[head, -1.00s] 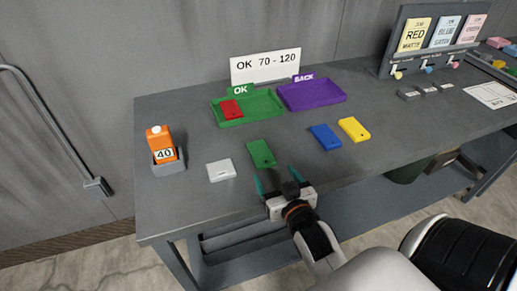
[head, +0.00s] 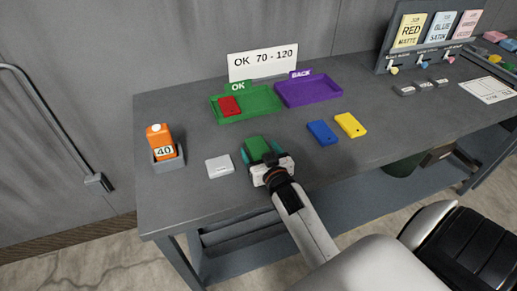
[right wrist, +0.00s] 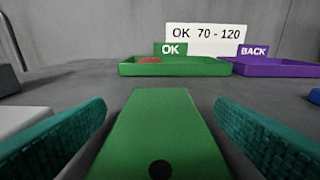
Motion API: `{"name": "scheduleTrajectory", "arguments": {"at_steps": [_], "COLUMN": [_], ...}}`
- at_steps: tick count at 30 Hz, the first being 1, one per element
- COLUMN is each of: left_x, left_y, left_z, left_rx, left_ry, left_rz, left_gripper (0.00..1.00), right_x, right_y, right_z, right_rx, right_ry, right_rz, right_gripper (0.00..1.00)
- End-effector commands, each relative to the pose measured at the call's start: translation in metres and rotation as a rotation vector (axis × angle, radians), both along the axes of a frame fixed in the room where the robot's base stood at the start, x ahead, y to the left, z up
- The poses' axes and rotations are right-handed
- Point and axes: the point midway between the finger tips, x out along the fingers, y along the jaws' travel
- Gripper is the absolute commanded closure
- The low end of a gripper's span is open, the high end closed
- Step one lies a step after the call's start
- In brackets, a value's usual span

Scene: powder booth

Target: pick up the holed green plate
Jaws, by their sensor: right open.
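The holed green plate (head: 255,147) lies flat on the table in the head view, partly hidden by my right gripper. In the right wrist view the green plate (right wrist: 158,125) lies between the two teal fingers, its dark hole near the bottom edge. My right gripper (head: 259,151) is open, one finger on each side of the plate. In the right wrist view the right gripper (right wrist: 160,128) shows a gap between each finger and the plate. My left gripper is not in view.
A white plate (head: 219,166) lies left of the gripper; blue (head: 322,133) and yellow (head: 350,125) plates lie right. Behind are the green OK tray (head: 262,103) holding a red plate (head: 229,105) and the purple BACK tray (head: 318,91). An orange gauge (head: 160,140) stands left.

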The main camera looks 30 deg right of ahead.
Motion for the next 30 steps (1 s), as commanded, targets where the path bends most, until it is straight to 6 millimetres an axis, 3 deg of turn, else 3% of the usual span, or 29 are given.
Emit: {"name": "scheduleTrajectory", "arguments": {"at_steps": [1,11,20,30], "left_x": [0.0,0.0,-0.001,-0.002], "left_y": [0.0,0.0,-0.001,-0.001], "left_z": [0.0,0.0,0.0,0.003], "left_rx": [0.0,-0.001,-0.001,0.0], "left_ry": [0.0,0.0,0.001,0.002], "left_rz": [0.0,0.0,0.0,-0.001], "left_gripper": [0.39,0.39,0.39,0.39], "right_x": [0.0,0.0,0.0,0.0], "right_y": [0.0,0.0,0.0,0.0], "right_z": [0.0,0.001,0.009,0.074], "right_rx": [0.0,0.001,0.0,-0.001], "right_ry": [0.0,-0.001,-0.003,-0.007], "right_rz": [0.0,0.0,0.0,0.001], "right_gripper": [0.23,0.75,0.75,0.75]}}
